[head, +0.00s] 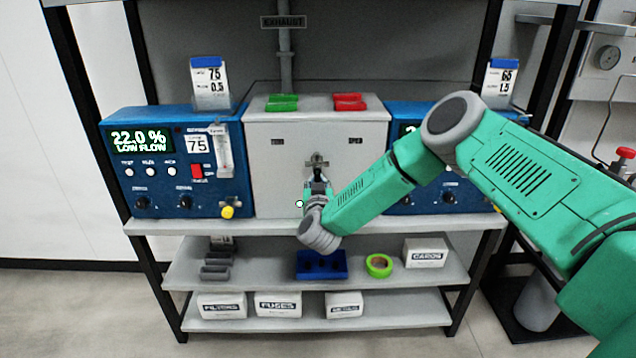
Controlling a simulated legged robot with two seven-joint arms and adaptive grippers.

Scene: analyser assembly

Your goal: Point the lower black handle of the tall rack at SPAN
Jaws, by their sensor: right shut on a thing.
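The tall rack (483,230) has a grey box (275,180) in its middle. On the box front is a metal valve fitting (316,160) with a dark handle (317,173) just below it. My right gripper (317,183) is shut on this handle and hides much of it, so its exact direction is hard to tell. A small label (355,141) right of the fitting seems to read SPAN; another label (277,142) is on the left, too small to read. My left gripper is not in view.
Blue analysers (160,125) flank the box; the left display reads 22.0 % LOW FLOW. My right arm covers part of the right one. Green (282,103) and red (350,102) pieces lie on the box. Lower shelves hold a blue tray (308,268), green tape (379,265) and white boxes (278,304).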

